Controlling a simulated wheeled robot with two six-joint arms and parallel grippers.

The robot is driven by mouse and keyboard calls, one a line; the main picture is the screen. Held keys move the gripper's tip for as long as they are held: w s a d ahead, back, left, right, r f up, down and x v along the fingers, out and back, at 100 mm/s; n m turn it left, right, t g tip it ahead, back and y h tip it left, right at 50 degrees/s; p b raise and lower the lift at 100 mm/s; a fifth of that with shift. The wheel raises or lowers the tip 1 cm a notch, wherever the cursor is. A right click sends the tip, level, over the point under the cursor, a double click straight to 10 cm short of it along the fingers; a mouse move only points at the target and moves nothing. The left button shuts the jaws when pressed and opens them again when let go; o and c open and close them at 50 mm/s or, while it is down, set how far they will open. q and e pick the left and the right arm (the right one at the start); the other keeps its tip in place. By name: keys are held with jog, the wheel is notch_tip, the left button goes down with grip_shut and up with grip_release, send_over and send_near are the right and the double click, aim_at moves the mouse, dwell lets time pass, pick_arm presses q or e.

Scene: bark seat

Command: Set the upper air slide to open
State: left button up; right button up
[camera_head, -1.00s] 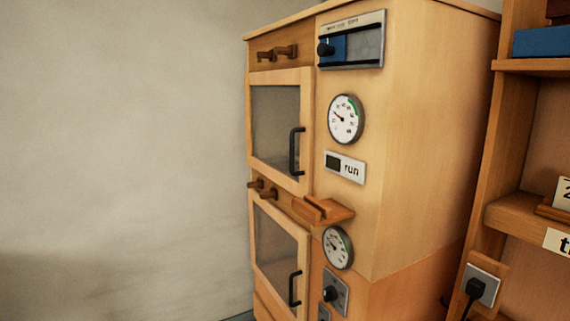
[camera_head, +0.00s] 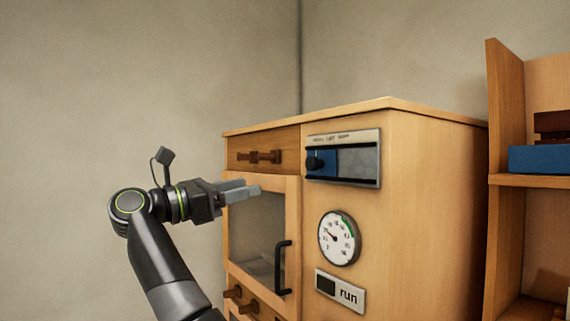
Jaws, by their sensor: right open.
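The upper air slide (camera_head: 338,162) is a blue plate in a metal frame at the top of the cabinet front. Its black knob (camera_head: 315,163) is at the left end, and the grey part of the frame to its right is uncovered. The small lettering above it is too small to read for sure. My right gripper (camera_head: 247,188) is open and empty, left of the slide and a little lower, in front of the upper glass door. It points right and is apart from the knob. My left gripper is not in view.
A round gauge (camera_head: 339,238) and a "run" sign (camera_head: 340,291) are below the slide. The upper door has a black handle (camera_head: 282,266). A wooden drawer pull (camera_head: 259,157) is left of the slide. A shelf with a blue block (camera_head: 541,159) stands at right.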

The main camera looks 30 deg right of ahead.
jog(key=m+y, duration=0.2)
send_near(309, 163)
jog(key=shift+t, duration=0.4)
jog(key=d+p, duration=0.2)
jog(key=d, duration=0.2)
jog(key=d+p, duration=0.3)
jog(key=d, duration=0.2)
jog(key=shift+w+d, duration=0.1)
jog(key=shift+w, duration=0.15)
jog(key=shift+c, duration=0.4)
grip_shut()
